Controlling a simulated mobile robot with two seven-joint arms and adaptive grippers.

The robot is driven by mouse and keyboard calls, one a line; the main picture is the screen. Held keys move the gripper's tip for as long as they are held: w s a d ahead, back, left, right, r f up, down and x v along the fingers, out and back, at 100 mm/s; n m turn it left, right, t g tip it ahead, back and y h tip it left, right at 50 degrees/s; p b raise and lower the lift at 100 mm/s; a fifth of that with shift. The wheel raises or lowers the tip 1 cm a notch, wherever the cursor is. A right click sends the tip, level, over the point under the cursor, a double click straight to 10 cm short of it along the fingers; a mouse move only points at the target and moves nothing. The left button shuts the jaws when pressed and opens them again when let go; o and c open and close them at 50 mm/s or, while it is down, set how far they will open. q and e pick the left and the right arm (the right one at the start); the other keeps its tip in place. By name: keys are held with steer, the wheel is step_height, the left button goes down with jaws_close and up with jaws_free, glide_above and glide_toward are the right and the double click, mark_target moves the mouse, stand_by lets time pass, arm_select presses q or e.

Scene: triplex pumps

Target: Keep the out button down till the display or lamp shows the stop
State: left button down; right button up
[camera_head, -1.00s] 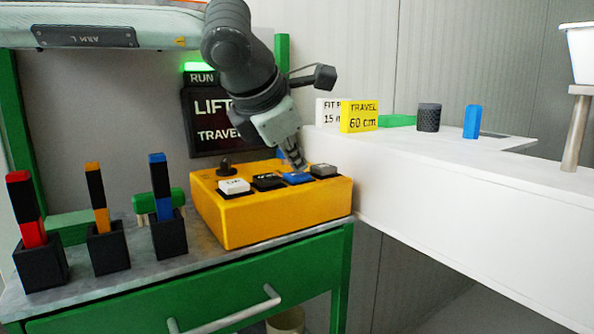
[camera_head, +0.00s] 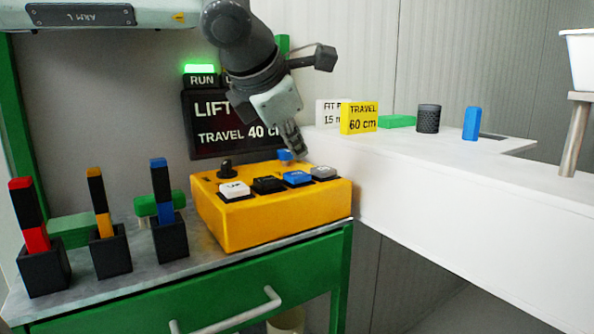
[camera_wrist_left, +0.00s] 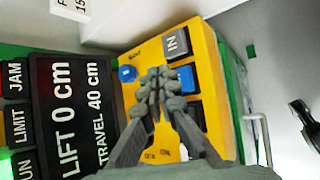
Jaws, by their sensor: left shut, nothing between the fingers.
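The yellow control box (camera_head: 270,218) stands on the bench with white (camera_head: 234,189), black (camera_head: 267,184), blue (camera_head: 297,178) and grey (camera_head: 323,173) buttons in a row. The blue button's label is too small to read; the grey one reads IN in the left wrist view (camera_wrist_left: 176,43). My left gripper (camera_head: 297,151) is shut and empty, above and behind the blue button, apart from it. In the left wrist view its fingertips (camera_wrist_left: 160,76) are beside the blue button (camera_wrist_left: 187,78). The display (camera_wrist_left: 75,115) reads LIFT 0 cm, TRAVEL 40 cm. The RUN lamp (camera_head: 200,70) glows green. My right gripper is out of view.
A black knob (camera_head: 226,168) and a small blue round knob (camera_wrist_left: 127,74) also sit on the box. Holders with red, orange and blue sticks stand left. A yellow card (camera_head: 359,117) reading TRAVEL 60 cm stands on the white ledge (camera_head: 450,190) at right.

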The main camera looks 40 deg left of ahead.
mark_target(295, 175)
arm_select(q)
step_height(295, 175, up, 4)
steer(key=shift+r+p, duration=0.1)
steer(key=shift+p, duration=0.85)
